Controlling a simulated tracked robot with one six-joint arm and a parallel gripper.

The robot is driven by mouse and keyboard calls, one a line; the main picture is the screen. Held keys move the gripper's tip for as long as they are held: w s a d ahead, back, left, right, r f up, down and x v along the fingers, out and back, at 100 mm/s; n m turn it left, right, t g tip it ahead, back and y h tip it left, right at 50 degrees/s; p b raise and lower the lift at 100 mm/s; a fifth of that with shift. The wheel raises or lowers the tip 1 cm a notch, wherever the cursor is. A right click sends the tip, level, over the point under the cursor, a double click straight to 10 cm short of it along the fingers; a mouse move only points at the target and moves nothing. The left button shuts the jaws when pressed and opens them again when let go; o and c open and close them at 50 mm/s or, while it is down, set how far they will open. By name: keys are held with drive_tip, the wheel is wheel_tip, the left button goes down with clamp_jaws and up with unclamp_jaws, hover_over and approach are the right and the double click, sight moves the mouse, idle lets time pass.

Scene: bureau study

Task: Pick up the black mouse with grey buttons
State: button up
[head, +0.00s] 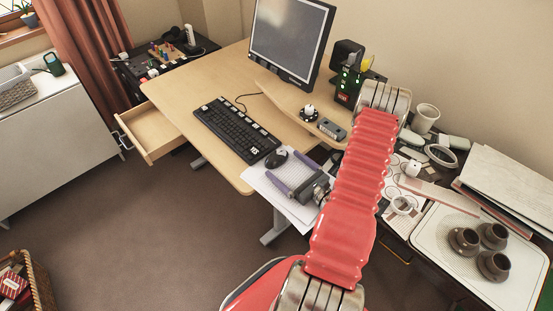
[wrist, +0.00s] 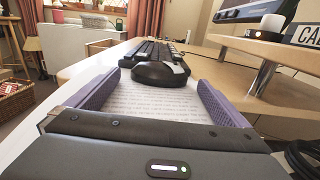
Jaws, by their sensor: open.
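The black mouse with grey buttons (head: 276,158) lies on the desk beside the near end of the black keyboard (head: 237,128). In the wrist view the mouse (wrist: 160,74) is straight ahead, just beyond and between the fingertips, with the keyboard (wrist: 150,51) behind it. My gripper (head: 288,172) is open and empty, low over printed paper at the desk's near edge. Its two purple fingers point at the mouse, and in the wrist view they stand on either side (wrist: 155,88). The mouse's underside is not visible.
The printed paper (wrist: 150,103) lies under my fingers. A monitor (head: 290,37) stands on a raised shelf (head: 290,96) to the right of the keyboard. An open drawer (head: 158,140) juts out at the left. A cluttered side table with a tray (head: 440,250) and brown cups (head: 493,236) stands right.

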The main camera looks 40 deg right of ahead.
sight(282, 163)
drive_tip(key=shift+w+f, duration=0.1)
drive_tip(key=shift+w, duration=1.65)
drive_tip(key=shift+c, duration=0.3)
drive_tip(key=c, duration=1)
drive_tip(key=shift+r, duration=5.05)
